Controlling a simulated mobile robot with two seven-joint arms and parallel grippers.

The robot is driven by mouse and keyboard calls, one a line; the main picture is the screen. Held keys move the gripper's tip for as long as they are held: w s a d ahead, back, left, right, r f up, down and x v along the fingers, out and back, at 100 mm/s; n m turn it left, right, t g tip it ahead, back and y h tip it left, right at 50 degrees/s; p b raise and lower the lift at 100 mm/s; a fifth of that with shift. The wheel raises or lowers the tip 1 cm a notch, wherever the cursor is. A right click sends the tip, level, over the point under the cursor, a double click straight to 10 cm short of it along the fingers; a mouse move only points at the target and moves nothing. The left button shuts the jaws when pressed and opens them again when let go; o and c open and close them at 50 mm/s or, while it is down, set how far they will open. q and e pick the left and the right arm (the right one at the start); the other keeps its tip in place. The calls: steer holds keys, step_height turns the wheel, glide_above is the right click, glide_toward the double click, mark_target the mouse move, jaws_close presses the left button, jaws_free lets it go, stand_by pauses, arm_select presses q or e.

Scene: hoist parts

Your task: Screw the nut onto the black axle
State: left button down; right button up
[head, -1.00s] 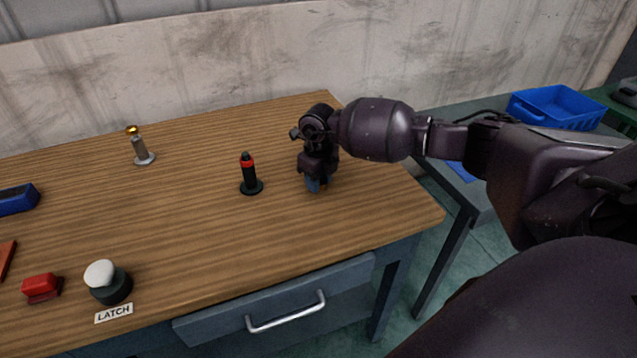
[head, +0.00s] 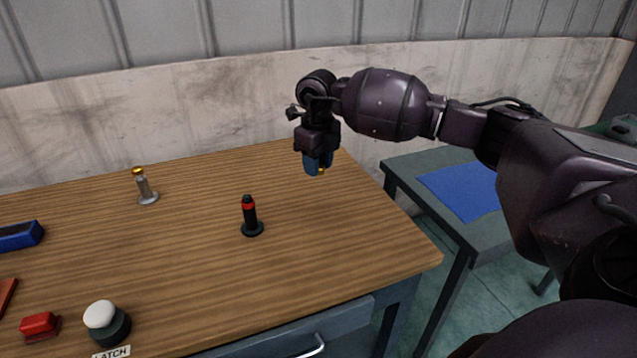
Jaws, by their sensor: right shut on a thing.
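The black axle (head: 250,220) stands upright on a round black base on the wooden table, with a red band near its top. My right gripper (head: 319,168) is above the table, to the right of the axle and higher in the picture. It is shut on a small gold nut (head: 321,172), which shows only partly between its blue fingertips. The nut is apart from the axle. A silver axle (head: 146,190) with a gold piece (head: 138,170) on its top stands at the left back. My left gripper is not in view.
On the table (head: 190,260) are a blue block (head: 20,236), a red block (head: 40,326) and a white-topped knob (head: 102,316) by a LATCH label. A side table (head: 405,172) with a blue mat (head: 462,190) stands at right. The tabletop around the black axle is clear.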

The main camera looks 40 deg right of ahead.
steer(key=shift+r, duration=1.15)
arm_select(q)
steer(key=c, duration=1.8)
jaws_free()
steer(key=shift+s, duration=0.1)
